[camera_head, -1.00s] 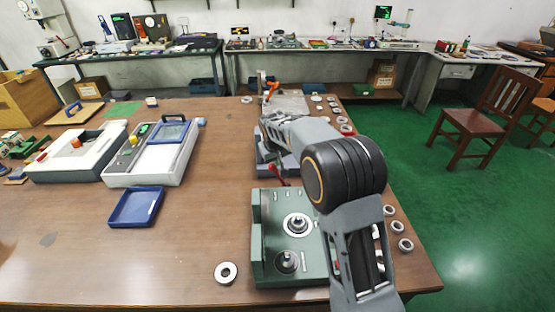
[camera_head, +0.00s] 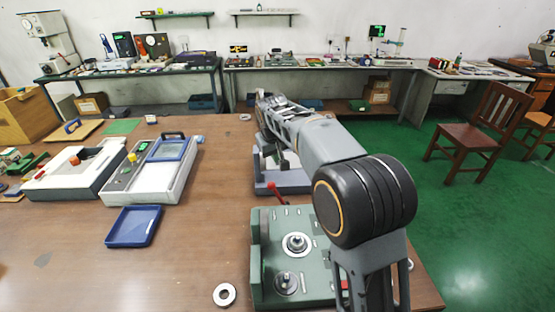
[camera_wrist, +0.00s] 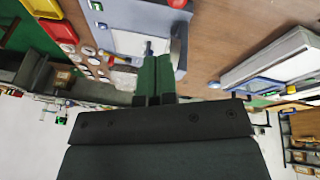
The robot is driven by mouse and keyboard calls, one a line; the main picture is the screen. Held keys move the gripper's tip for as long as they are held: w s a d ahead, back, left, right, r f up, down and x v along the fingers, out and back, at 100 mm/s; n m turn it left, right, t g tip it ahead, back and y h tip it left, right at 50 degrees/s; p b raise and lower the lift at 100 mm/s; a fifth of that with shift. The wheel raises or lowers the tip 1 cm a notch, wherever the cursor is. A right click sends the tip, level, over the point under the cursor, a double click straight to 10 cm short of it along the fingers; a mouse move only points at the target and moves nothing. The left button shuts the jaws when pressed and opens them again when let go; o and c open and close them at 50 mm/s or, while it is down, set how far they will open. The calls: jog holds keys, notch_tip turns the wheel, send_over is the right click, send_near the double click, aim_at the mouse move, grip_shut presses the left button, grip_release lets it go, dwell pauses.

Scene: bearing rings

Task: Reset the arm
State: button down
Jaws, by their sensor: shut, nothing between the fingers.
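My arm reaches away over the right part of the brown table in the head view, with its large black joint (camera_head: 365,200) nearest. My gripper shows in the wrist view (camera_wrist: 155,60), its two dark green fingers together with nothing between them. In the wrist view the fingers point toward a grey fixture (camera_wrist: 125,42) with a red knob. The same fixture stands under my forearm in the head view (camera_head: 285,185). The gripper's tips are hard to make out in the head view.
A green fixture (camera_head: 262,265) holds a ring on a peg (camera_head: 297,243). A loose ring (camera_head: 224,294) lies to its left. A blue tray (camera_head: 133,227) and a white device (camera_head: 150,183) stand further left. The table's middle is clear.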

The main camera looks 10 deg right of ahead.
jog(key=shift+r, duration=0.1)
dwell(0.3)
jog(key=s+d+f+m, duration=0.1)
jog(key=s+d, duration=0.1)
jog(key=s, duration=0.7)
jog(key=s+d+f+m, duration=0.1)
jog(key=s+d+f, duration=0.1)
jog(key=s, duration=0.8)
jog(key=s+d+f+m+y, duration=0.1)
jog(key=s+d, duration=0.3)
jog(key=s, duration=0.5)
jog(key=shift+s+f+m, duration=0.3)
jog(key=shift+s, duration=0.05)
jog(key=shift+d, duration=0.1)
